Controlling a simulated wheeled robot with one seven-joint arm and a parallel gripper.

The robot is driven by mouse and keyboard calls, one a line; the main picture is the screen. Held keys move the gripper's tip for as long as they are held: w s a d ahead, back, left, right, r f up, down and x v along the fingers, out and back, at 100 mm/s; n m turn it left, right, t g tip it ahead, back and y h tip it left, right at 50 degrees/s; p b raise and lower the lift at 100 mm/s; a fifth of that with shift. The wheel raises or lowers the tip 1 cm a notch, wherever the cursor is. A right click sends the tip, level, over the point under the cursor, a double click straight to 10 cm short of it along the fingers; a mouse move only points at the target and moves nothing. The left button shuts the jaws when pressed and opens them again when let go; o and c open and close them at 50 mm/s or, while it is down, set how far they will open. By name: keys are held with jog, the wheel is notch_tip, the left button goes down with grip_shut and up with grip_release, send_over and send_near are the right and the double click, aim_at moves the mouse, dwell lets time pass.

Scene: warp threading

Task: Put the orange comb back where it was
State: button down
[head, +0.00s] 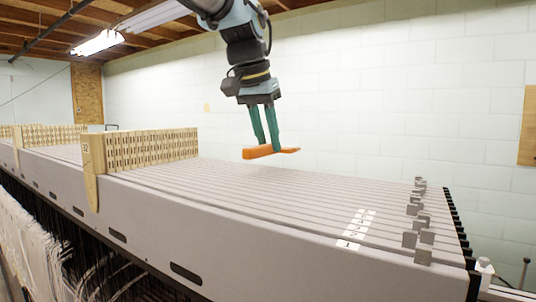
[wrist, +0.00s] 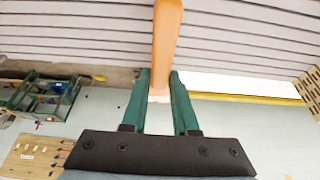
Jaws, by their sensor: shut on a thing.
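The orange comb (head: 268,152) is held in my gripper (head: 265,148) above the long grey slatted top of the loom (head: 200,215). In the head view the comb lies roughly level, with a gap between it and the slats. My green fingers are shut on it. In the wrist view the comb (wrist: 166,40) runs from between the fingertips (wrist: 160,92) up over the grey slats (wrist: 70,40). Its far end is cut off by the top edge of that view.
A wooden slotted rack (head: 150,149) stands across the slats to the left, with more racks (head: 55,135) farther left. Several metal tabs (head: 415,240) rise at the right end near number labels (head: 355,230). The slats between rack and labels look clear.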

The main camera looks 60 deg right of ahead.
aim_at(268, 154)
jog(key=shift+f, duration=1.6)
jog(key=shift+f, duration=0.15)
jog(key=c, duration=0.7)
grip_release()
jog(key=b+v, duration=0.1)
jog(key=v, duration=1.1)
